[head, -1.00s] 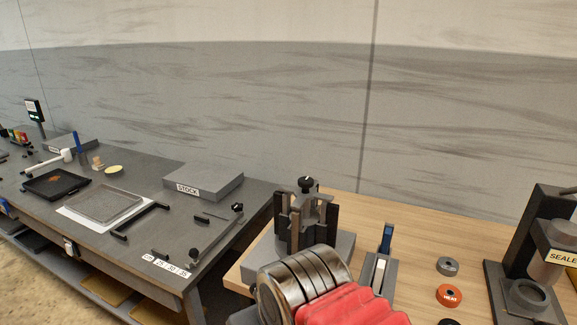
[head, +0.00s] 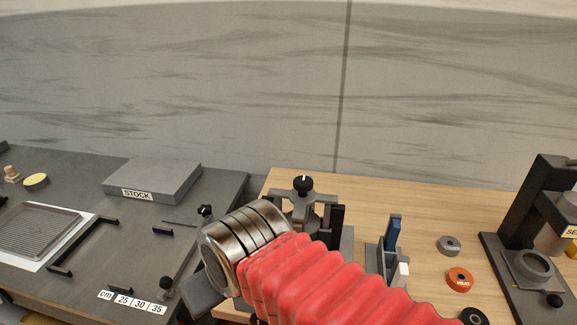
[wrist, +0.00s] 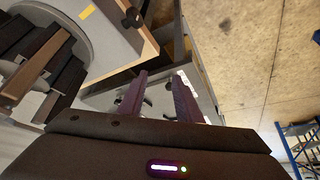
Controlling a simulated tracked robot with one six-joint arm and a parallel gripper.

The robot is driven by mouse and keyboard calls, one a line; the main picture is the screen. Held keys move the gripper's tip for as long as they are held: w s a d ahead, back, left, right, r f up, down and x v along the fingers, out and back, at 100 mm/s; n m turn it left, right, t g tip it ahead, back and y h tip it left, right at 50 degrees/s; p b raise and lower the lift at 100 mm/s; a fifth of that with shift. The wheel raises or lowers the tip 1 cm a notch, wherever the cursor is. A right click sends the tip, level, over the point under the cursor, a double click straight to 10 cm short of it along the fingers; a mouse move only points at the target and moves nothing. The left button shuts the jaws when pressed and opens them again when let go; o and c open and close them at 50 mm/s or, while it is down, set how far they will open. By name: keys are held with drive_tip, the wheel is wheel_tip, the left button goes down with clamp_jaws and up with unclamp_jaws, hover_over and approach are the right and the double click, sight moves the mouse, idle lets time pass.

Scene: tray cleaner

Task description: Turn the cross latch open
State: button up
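A grey upright fixture with dark posts (head: 337,218) stands on the wooden bench. A black knob (head: 303,185) with a white mark tops its crosswise grey arms; this may be the cross latch, but no label confirms it. My arm's steel and red sleeve hides the fixture's lower left part. In the wrist view my gripper (wrist: 161,76) has its two dark fingers apart, with nothing held between them. Dark and brown blocks (wrist: 32,72) beside a large grey rounded part fill the left of that view, apart from the fingers. My fingers do not show in the head view.
The wooden bench (head: 430,205) carries a blue-handled holder (head: 393,235), a grey ring (head: 449,245), an orange ring (head: 459,279) and a sealer (head: 530,235). The dark table at left holds a STOCK block (head: 152,182), a ribbed tray (head: 40,230) and bar handles (head: 92,245).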

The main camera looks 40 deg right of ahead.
drive_tip(key=shift+o, duration=0.2)
drive_tip(key=o, duration=0.3)
drive_tip(key=shift+w+d+r, duration=0.25)
drive_tip(key=shift+r, duration=0.15)
drive_tip(key=shift+o, duration=0.8)
drive_tip(key=w+d+r+m+g, duration=0.1)
drive_tip(key=w+d+r+m, duration=0.1)
drive_tip(key=d+r+m, duration=0.2)
drive_tip(key=w+d+r+m+g, duration=0.2)
drive_tip(key=d+r+m, duration=0.2)
drive_tip(key=d+r, duration=0.3)
wheel_tip(320, 180, up, 4)
drive_tip(key=shift+w+d+h, duration=0.3)
drive_tip(key=shift+h, duration=0.1)
wheel_tip(320, 180, up, 10)
drive_tip(key=m+g, duration=0.3)
drive_tip(key=m, duration=0.5)
hover_over(304, 180)
drive_tip(key=shift+r+y, duration=0.2)
drive_tip(key=shift+y, duration=0.2)
drive_tip(key=shift+f, duration=0.1)
wheel_tip(304, 180, down, 14)
drive_tip(key=shift+r, duration=0.15)
